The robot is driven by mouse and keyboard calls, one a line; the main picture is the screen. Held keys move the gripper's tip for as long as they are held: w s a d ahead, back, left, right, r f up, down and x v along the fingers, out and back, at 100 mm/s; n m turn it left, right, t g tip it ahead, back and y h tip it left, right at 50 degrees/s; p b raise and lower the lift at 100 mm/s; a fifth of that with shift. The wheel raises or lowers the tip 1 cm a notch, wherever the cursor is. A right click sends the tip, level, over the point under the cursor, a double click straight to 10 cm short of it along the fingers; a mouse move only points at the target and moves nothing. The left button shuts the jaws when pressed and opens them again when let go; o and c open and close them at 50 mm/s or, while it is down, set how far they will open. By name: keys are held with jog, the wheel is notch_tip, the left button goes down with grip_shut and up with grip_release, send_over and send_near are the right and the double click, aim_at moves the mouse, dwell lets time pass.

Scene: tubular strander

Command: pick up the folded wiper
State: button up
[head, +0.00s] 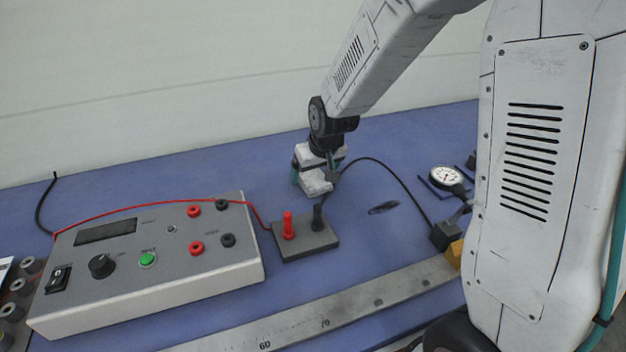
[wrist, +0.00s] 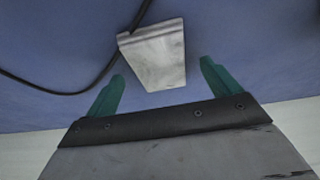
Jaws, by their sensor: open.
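The folded wiper is a small pale grey-white block. In the wrist view the wiper (wrist: 155,55) lies on the blue surface, partly between the two teal fingertips in the picture. In the head view the wiper (head: 316,186) shows just below my gripper (head: 314,172), which partly hides it. In the wrist view my gripper (wrist: 161,70) is open, with a gap on each side of the wiper. The fingers do not seem to touch it. How far above it they are, I cannot tell.
A black cable (wrist: 108,68) passes by the wiper's corner. A small block with red and black plugs (head: 306,241) stands in front. A grey meter box (head: 150,262) is at the left, a dial gauge (head: 446,177) at the right. A steel ruler (head: 330,312) runs along the front.

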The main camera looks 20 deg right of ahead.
jog(key=shift+w+f, duration=0.2)
jog(key=shift+f, duration=0.35)
jog(key=shift+f, duration=0.25)
jog(key=c, duration=1.1)
